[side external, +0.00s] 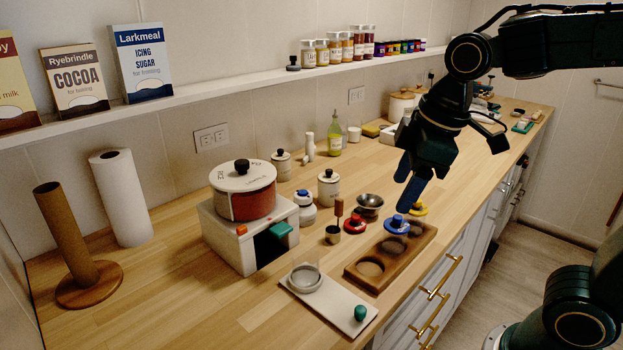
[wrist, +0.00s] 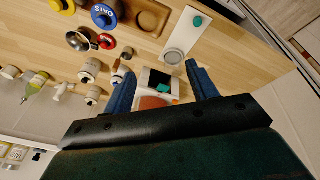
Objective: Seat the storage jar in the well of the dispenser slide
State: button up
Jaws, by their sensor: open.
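The white slide plate (side external: 335,302) lies on the counter, with a round ringed well (side external: 306,278) and a teal knob (side external: 360,313); it also shows in the wrist view (wrist: 177,42). A white dispenser box (side external: 232,240) stands behind it, with a red pot (side external: 247,201) under a white lid on top. I cannot tell which container is the storage jar. My gripper (side external: 405,205) is open and empty above the counter; its fingers are apart in the wrist view (wrist: 158,72).
The wooden block (side external: 358,281) with round recesses lies near the front edge.

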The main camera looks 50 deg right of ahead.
jog(key=s+d+f+m+t, duration=0.1)
jog(key=s+d+m+t, duration=0.1)
jog(key=s+m, duration=0.5)
jog(key=shift+s+d+f, duration=0.25)
jog(key=shift+s+d, duration=0.15)
jog(key=shift+s, duration=0.8)
